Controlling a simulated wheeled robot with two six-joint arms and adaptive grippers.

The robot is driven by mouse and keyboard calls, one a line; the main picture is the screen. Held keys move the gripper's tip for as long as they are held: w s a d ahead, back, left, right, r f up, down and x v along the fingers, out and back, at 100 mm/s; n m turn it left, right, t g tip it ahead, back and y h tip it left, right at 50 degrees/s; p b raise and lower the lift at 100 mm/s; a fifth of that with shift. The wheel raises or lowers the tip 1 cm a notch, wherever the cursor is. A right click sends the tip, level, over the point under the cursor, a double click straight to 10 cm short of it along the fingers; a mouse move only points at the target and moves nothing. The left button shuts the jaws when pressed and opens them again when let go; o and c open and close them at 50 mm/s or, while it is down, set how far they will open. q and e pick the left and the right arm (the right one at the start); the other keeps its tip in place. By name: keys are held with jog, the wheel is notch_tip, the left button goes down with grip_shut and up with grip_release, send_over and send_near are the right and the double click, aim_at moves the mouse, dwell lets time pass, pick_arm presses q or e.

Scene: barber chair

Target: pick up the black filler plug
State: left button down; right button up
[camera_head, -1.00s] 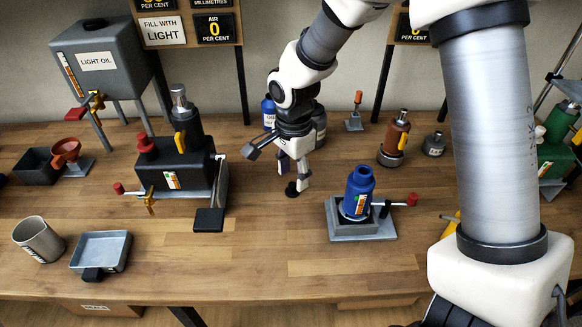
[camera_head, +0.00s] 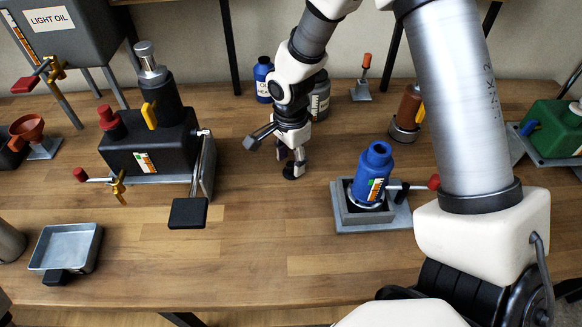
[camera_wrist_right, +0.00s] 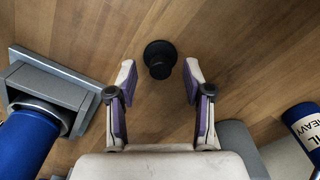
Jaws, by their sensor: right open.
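The black filler plug (camera_wrist_right: 159,58) stands on the wooden tabletop, seen from above in the right wrist view as a round black piece with a wider rim. In the head view the plug (camera_head: 289,173) is a small dark shape right at my right gripper's fingertips, partly hidden by them. My right gripper (camera_wrist_right: 160,76) points down and is open, its two fingers spread on either side. The plug sits in line with the gap, just past the fingertips, with nothing held. My left gripper is not in view.
A blue bottle (camera_head: 373,170) stands in a grey holder (camera_head: 345,217) to the right of the gripper. A black tank unit (camera_head: 150,145) with a lever and flat black pad (camera_head: 188,213) is to the left. Another blue bottle (camera_head: 263,80) stands behind.

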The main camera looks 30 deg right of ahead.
notch_tip(320, 180, down, 2)
jog(key=shift+w+d+f, duration=0.1)
jog(key=shift+f, duration=0.1)
jog(key=shift+r, duration=0.1)
grip_shut()
jog(key=shift+r, duration=0.1)
